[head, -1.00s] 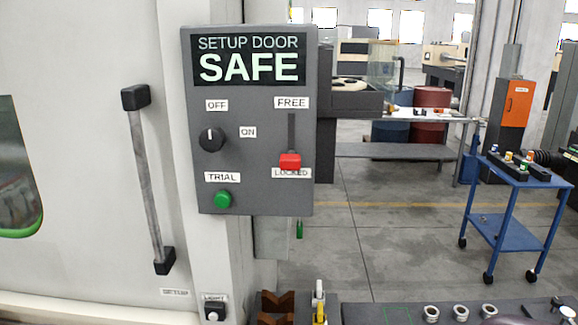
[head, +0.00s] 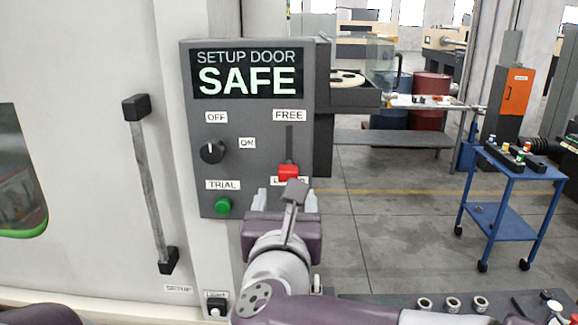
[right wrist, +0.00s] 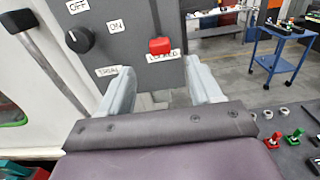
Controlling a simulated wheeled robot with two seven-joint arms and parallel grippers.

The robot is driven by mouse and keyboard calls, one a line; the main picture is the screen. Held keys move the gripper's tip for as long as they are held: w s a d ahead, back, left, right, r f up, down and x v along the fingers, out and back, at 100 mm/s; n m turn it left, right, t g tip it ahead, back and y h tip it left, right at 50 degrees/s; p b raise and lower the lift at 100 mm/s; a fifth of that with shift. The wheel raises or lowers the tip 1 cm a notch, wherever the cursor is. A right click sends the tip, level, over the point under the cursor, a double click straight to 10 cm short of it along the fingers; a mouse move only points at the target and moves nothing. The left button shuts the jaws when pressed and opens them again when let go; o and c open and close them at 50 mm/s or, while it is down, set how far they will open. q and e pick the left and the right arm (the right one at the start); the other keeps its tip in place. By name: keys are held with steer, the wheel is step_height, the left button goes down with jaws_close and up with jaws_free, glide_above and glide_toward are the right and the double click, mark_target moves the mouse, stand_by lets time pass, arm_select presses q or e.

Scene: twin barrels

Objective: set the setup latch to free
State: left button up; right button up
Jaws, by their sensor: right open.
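The setup latch is a red knob (head: 288,172) in a vertical slot on the grey control panel (head: 187,120). It sits at the slot's lower end, by the LOCKED label; the FREE label (head: 289,115) is at the top. My right gripper (head: 285,202) is open and empty, just below the knob in the head view, and partly covers the LOCKED label. In the right wrist view the red knob (right wrist: 159,46) shows ahead of the two spread fingers (right wrist: 162,85), with a gap between. My left gripper is out of view.
The panel also has a black OFF/ON dial (head: 212,152) and a green TRIAL button (head: 223,206). Its display reads SETUP DOOR SAFE. A door handle (head: 150,185) stands to the left. A blue cart (head: 510,205) is at the right, over open floor.

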mark_target(288, 170)
steer(key=w+p, duration=0.1)
steer(key=w, duration=0.2)
steer(key=w+p, duration=0.2)
steer(key=w, duration=0.2)
steer(key=w+p, duration=0.2)
steer(key=w, duration=0.1)
steer(key=shift+w+d+r, duration=0.15)
steer(key=shift+w+d, duration=0.25)
steer(key=shift+w, duration=0.5)
